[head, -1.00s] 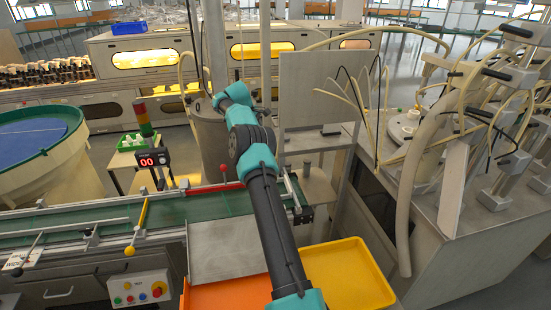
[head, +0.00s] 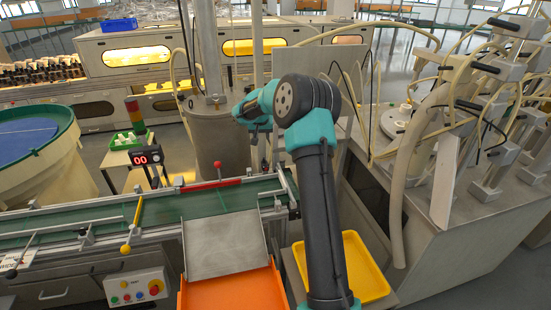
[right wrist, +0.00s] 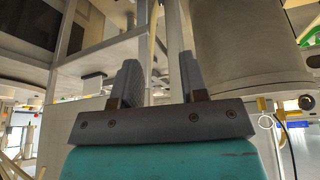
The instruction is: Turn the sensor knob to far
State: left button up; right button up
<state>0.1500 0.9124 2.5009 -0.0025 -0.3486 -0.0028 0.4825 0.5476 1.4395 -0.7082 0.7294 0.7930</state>
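I cannot pick out the sensor knob for certain in either view. My right gripper (right wrist: 160,75) is open in the right wrist view, its two dark fingers apart with nothing held between them. A pale post and a metal upright show beyond the gap. In the head view my right arm rises over the yellow tray and bends back toward the far side of the conveyor (head: 110,213). Its fingers are mostly hidden or too small there. A red ball-topped lever (head: 217,166) stands on the conveyor, left of my wrist. My left gripper is not in view.
A red display (head: 146,156) and a signal tower (head: 135,118) stand behind the conveyor. A grey cylinder (head: 218,135) stands beyond my wrist. An orange tray (head: 235,290) and the yellow tray (head: 365,270) lie in front. A hose-covered machine (head: 460,220) fills the right.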

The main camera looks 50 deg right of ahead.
aim_at(264, 160)
jog(key=shift+s+a, duration=0.15)
jog(key=shift+f, duration=0.15)
jog(key=x, duration=1.7)
jog(key=shift+c, duration=0.2)
grip_shut()
